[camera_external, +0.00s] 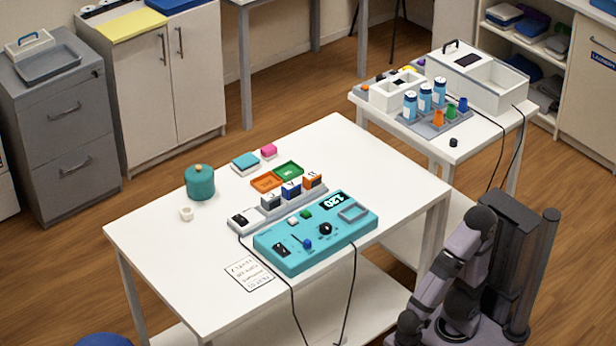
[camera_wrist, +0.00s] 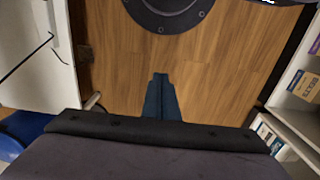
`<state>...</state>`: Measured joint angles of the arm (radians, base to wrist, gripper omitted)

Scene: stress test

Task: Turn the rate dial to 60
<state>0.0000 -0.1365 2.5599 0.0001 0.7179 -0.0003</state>
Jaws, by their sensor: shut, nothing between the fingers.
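The teal device (camera_external: 290,262) lies on the white table, with a display (camera_external: 334,201) that reads 120. A black round dial (camera_external: 325,229) sits on its panel; its label is too small to read. A blue knob (camera_external: 308,244), a green button and a white button are also on the panel. My gripper (camera_wrist: 160,78) is shut and empty, pointing over the wood floor in the wrist view. My arm is folded at the lower right of the external view, well apart from the device. The gripper cannot be made out there, and the device is not in the wrist view.
A grey strip with several small blocks (camera_external: 291,191) stands just behind the device. A teal pot (camera_external: 200,182) and small white cup (camera_external: 186,213) stand at the left. Black cables hang over the table's front edge. A side table (camera_external: 455,153) carries bottles and a white box.

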